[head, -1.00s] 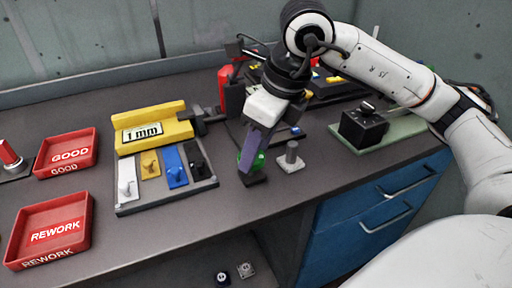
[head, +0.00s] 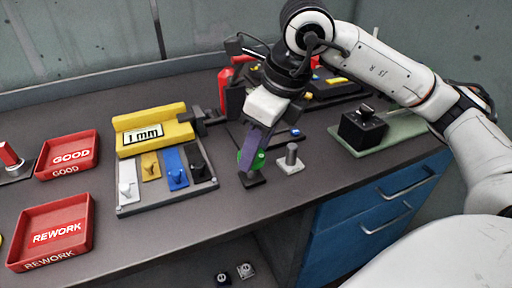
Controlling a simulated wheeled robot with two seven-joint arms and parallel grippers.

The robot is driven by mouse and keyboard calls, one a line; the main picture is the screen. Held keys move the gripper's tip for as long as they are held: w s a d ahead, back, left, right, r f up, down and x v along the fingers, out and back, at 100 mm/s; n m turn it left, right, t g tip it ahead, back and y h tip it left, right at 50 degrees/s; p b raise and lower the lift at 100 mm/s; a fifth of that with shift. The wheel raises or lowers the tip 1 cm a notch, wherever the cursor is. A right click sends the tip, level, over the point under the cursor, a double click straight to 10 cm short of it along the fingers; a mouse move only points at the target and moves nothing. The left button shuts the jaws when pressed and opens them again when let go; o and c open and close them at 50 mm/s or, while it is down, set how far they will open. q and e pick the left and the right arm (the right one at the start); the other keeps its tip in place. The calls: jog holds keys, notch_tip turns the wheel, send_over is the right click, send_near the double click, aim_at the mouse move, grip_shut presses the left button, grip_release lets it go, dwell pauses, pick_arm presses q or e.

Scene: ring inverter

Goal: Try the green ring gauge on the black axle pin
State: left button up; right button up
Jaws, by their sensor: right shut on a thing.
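My right gripper (head: 250,160) points down over the bench, its purple finger facing the camera. It is shut on the green ring gauge (head: 259,160), which shows in part on both sides of the finger. Just below is a small black base (head: 252,180). Any pin standing on this base is hidden behind the finger and ring, so I cannot tell whether the ring is around a pin or above it. A grey pin (head: 291,153) on a pale square base stands just right of the gripper, apart from it. My left gripper is not in view.
A grey tray (head: 128,211) with white, yellow, blue and black pieces lies left of the gripper, before a yellow "1 mm" block (head: 128,122). Red GOOD (head: 84,136) and REWORK (head: 22,238) trays are at far left. A black block (head: 352,132) on a green plate stands right.

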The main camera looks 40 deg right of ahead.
jog(key=shift+r+p, duration=2.1)
jog(key=shift+r, duration=0.9)
